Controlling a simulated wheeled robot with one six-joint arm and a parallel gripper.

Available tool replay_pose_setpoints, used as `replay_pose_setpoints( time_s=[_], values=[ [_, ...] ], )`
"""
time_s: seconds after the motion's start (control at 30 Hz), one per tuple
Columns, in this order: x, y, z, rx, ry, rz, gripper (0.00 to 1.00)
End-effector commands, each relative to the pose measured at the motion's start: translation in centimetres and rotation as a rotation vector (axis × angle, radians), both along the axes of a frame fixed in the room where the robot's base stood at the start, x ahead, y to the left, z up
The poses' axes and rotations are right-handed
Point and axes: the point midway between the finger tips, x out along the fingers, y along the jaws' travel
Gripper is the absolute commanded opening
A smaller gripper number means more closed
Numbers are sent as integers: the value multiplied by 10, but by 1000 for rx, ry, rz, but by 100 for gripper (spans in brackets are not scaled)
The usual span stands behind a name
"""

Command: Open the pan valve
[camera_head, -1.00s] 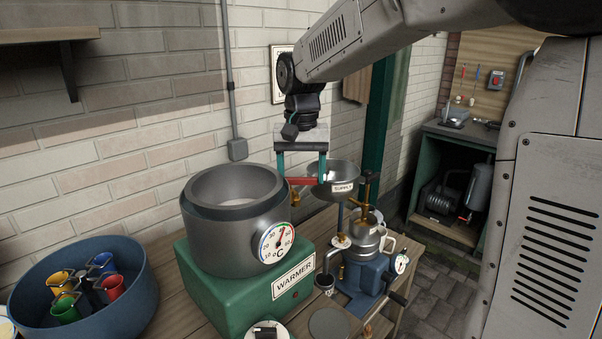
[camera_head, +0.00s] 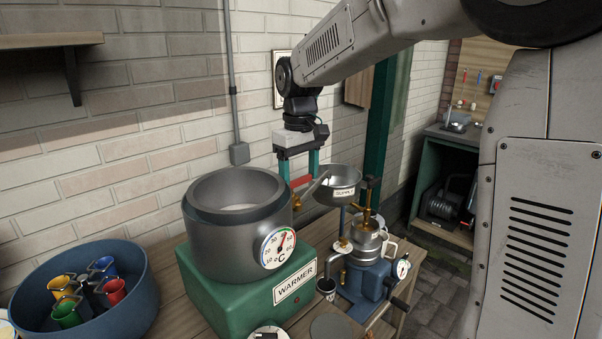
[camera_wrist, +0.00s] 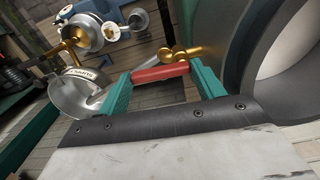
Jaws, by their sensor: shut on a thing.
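The pan valve is a brass tap with a red handle, on the right side of the large grey pan (camera_head: 222,240) on the green warmer. The brass tap (camera_head: 296,201) is partly hidden in the head view and shows beside the pan in the wrist view (camera_wrist: 178,54). My gripper (camera_head: 300,180) is shut on the red handle (camera_wrist: 160,72), which lies across between its two teal fingers in the wrist view. In the head view the handle (camera_head: 301,183) slants slightly upward to the right. The pan's outlet is hidden.
A small metal bowl (camera_head: 337,192) stands close to the right of my fingers, above the blue churn machine (camera_head: 362,278). A blue tub (camera_head: 135,312) with coloured cups sits at the left. The brick wall (camera_head: 130,150) is close behind.

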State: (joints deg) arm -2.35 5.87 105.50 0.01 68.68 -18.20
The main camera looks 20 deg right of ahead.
Motion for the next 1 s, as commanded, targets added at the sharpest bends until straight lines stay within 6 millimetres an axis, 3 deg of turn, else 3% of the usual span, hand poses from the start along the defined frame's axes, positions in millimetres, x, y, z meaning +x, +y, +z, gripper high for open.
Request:
replay_pose_setpoints(
  time_s=[0.63,0.67,0.73,1.0],
  values=[
    [3,1,2,0,-5,51,44],
    [3,1,2,0,-5,51,73],
    [2,1,1,0,-5,50,89],
    [2,1,1,0,-2,50,89]
  ],
)
